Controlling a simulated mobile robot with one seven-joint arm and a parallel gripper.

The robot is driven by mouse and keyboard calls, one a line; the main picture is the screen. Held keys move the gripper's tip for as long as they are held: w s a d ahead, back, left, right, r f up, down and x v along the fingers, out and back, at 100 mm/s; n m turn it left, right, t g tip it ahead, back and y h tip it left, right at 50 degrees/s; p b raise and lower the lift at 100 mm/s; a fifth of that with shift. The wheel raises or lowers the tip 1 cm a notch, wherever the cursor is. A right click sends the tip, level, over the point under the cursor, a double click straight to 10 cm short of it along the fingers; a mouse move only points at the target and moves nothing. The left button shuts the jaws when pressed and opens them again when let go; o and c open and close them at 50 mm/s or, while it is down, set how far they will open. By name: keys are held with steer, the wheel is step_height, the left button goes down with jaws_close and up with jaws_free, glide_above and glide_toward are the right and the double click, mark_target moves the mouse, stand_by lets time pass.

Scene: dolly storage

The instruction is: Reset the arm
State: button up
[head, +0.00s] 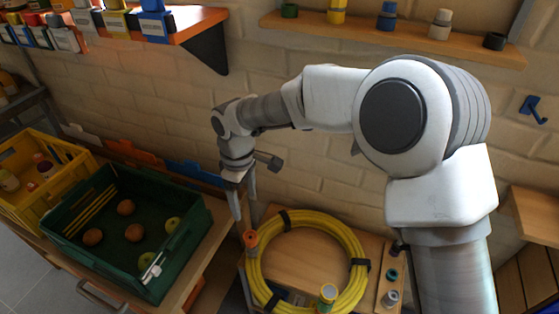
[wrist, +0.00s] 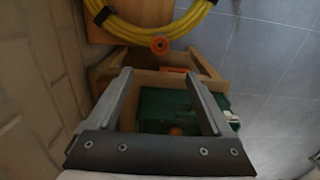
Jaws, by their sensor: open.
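My gripper (head: 245,205) is in the middle of the head view, pointing down beside the brick wall, between the green crate and the coiled yellow hose. In the wrist view its two fingers (wrist: 158,95) stand well apart with nothing between them. The gripper is open and empty. My arm reaches in from the right side of the head view, bent at the elbow.
The green crate (head: 70,235) holds several round fruits; a yellow crate (head: 85,172) stands left of it. The yellow hose (head: 350,290) lies coiled on a wooden surface, with an orange-topped item (head: 251,238) at its left edge. Shelves (head: 440,48) line the wall above.

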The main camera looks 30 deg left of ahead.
steer(key=w+d+r+m+t, duration=0.1)
steer(key=w+d+r+m, duration=0.2)
steer(key=d+r, duration=0.35)
steer(key=w+d+r+m+t, duration=0.1)
steer(key=w+d+r+m, duration=0.25)
steer(key=d, duration=0.65)
steer(key=w+d+r+m+t, duration=0.1)
steer(key=w+d+r+m, duration=0.1)
steer(key=d+r, duration=0.5)
steer(key=s+d+r+m+t, duration=0.15)
steer(key=s+d+m, duration=0.45)
steer(key=d, duration=0.6)
steer(key=s+d+r+m+t, duration=0.15)
steer(key=s+d+m, duration=0.5)
steer(key=d, duration=0.65)
step_height(320, 180, up, 16)
steer(key=p, duration=1.5)
steer(key=shift+a+n+p, duration=0.25)
steer(key=shift+n+p, duration=0.1)
steer(key=shift+n, duration=0.05)
steer(key=shift+a+f, duration=0.1)
steer(key=shift+f, duration=0.05)
